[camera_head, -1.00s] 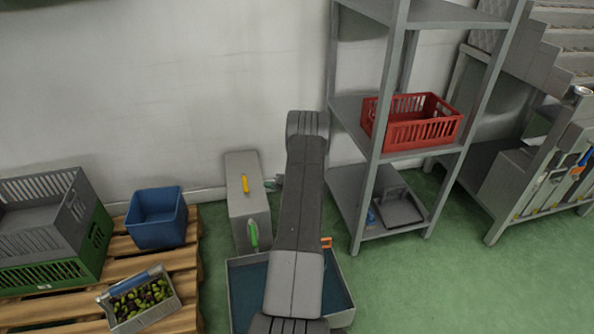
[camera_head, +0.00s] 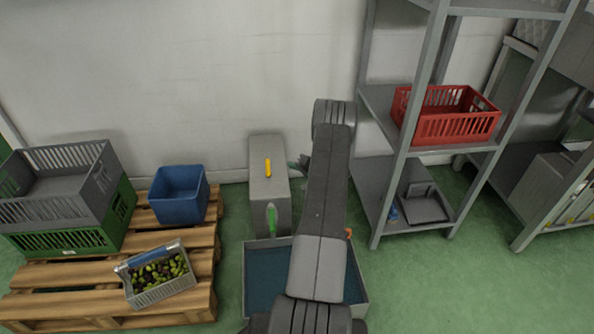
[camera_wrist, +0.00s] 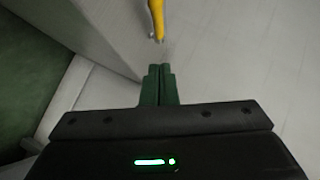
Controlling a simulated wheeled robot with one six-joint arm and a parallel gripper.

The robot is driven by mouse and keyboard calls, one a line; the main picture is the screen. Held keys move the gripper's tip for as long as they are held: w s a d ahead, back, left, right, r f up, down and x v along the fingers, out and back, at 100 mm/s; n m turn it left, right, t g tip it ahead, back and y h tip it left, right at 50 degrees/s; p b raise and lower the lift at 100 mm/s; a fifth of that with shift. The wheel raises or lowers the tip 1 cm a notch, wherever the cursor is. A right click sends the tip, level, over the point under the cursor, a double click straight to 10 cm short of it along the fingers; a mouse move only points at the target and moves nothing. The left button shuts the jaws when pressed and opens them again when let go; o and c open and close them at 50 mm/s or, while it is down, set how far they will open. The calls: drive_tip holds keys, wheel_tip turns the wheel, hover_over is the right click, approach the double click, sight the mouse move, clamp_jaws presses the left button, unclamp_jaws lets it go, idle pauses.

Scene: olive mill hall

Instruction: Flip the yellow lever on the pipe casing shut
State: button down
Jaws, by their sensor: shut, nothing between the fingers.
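A green handle (camera_head: 271,218) is on the casing's front.
A grey tray with a blue inside (camera_head: 266,275) lies before the casing, partly hidden by my arm. A shelf with a red crate (camera_head: 455,125) stands right. A pallet (camera_head: 60,305) with a blue bin (camera_head: 180,195), stacked crates (camera_head: 65,205) and an olive basket (camera_head: 165,288) is left.

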sight(268, 166)
drive_tip(key=b+x, duration=0.2)
drive_tip(key=x, duration=0.4)
drive_tip(key=shift+f, duration=0.15)
drive_tip(key=shift+s+a+f+b, duration=0.2)
drive_tip(key=shift+a+f, duration=0.1)
drive_tip(key=shift+a, duration=0.15)
drive_tip(key=shift+s+a+f+b, duration=0.2)
drive_tip(key=shift+a+f, duration=0.05)
drive_tip(key=shift+a, duration=0.2)
drive_tip(key=shift+s+a+f, duration=0.1)
drive_tip(key=shift+a+f, duration=0.1)
drive_tip(key=shift+a, duration=0.35)
